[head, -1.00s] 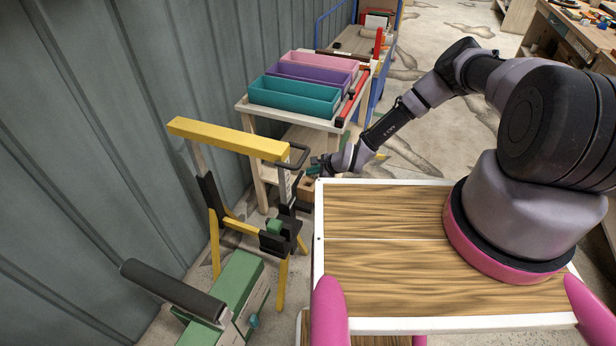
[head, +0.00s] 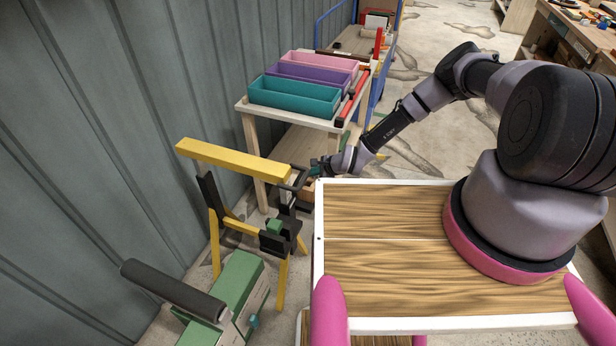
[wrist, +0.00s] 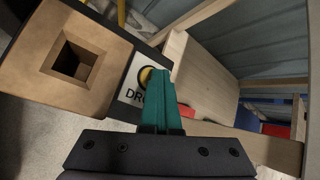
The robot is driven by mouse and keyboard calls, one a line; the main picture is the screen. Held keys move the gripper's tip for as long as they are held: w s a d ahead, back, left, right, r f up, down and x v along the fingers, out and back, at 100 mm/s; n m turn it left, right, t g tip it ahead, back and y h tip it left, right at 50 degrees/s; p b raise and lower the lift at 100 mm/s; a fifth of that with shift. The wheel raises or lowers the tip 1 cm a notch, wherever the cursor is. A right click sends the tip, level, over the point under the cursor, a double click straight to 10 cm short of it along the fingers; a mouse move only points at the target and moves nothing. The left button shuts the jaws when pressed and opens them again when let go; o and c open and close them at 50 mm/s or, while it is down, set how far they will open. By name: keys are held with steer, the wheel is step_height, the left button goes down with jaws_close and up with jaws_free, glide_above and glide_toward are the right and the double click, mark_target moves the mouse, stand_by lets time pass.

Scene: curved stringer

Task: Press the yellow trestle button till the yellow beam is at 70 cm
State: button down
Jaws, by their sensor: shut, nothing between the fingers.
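The yellow beam (head: 232,160) lies across the top of the trestle, which has black uprights and yellow legs (head: 214,245), beside the grey wall. In the wrist view the yellow button (wrist: 146,78) sits on a white plate with black lettering, partly hidden by my gripper. My gripper (wrist: 160,75) is shut, its teal fingertips at the button, seemingly touching it. In the head view my gripper (head: 316,167) is at the trestle's right end, small and partly hidden. I see no readable height scale.
A brown block with a square hole (wrist: 78,62) is beside the button plate. A green machine with a dark roller (head: 172,288) stands in front of the trestle. A bench (head: 243,106) with teal, purple and pink bins stands behind. My wooden-topped base is at right.

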steer(key=shift+r, duration=3.4)
